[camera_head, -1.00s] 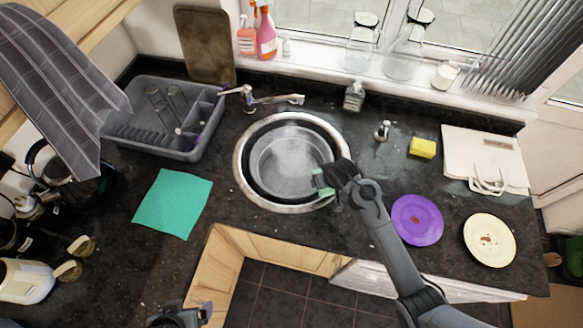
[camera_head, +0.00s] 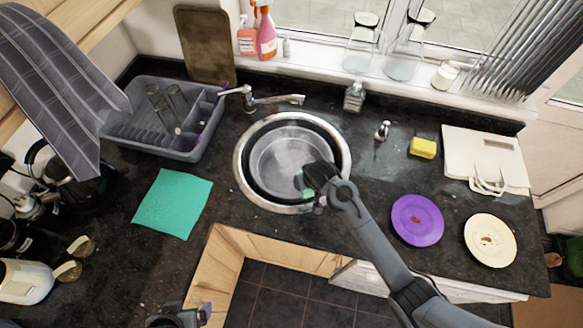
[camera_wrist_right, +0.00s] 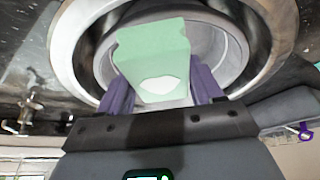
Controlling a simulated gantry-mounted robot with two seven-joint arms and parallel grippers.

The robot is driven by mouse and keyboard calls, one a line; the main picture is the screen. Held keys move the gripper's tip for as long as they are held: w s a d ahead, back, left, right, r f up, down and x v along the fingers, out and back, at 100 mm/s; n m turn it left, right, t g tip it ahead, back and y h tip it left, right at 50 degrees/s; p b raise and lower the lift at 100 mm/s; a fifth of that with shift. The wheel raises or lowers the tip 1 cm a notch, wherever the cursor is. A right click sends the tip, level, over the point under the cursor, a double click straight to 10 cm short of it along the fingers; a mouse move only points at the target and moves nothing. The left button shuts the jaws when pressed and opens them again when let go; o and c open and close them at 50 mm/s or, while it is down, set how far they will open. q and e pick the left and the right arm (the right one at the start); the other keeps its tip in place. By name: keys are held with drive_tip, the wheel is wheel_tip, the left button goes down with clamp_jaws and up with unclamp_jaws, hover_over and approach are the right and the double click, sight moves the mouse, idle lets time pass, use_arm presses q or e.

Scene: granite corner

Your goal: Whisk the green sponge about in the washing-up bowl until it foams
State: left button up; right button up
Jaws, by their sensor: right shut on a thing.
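The washing-up bowl (camera_head: 281,153) is a grey round bowl sitting inside the round metal sink (camera_head: 241,166). A pale, whitish patch shows inside it; I cannot tell whether it is foam. My right gripper (camera_head: 305,183) reaches over the bowl's lower right side, shut on the green sponge (camera_wrist_right: 153,48). In the right wrist view the sponge sits between the purple fingers of the right gripper (camera_wrist_right: 160,92), with the bowl (camera_wrist_right: 228,45) behind it. In the head view the arm hides most of the sponge. My left gripper (camera_head: 183,312) is at the bottom edge, away from the bowl; its fingers are unclear.
A tap (camera_head: 270,99) stands behind the sink. A dish rack (camera_head: 165,125) and a teal cloth (camera_head: 172,203) lie left. A yellow sponge (camera_head: 422,147), purple plate (camera_head: 417,220) and cream plate (camera_head: 490,240) lie right. A soap bottle (camera_head: 354,96) stands behind.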

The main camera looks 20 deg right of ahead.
drive_tip(key=s+d, duration=0.2)
drive_tip(key=d, duration=0.4)
drive_tip(key=shift+w+a, duration=0.4)
drive_tip(key=shift+a, duration=0.8)
drive_tip(key=shift+w+a, duration=0.35)
drive_tip(key=shift+a, duration=0.8)
drive_tip(key=shift+w+a, duration=0.4)
drive_tip(key=shift+a, duration=0.8)
drive_tip(key=shift+f, duration=0.1)
drive_tip(key=shift+f+b, duration=0.45)
drive_tip(key=shift+f, duration=0.6)
drive_tip(key=shift+r, duration=0.1)
drive_tip(key=shift+r+p, duration=0.5)
drive_tip(key=shift+r, duration=1.45)
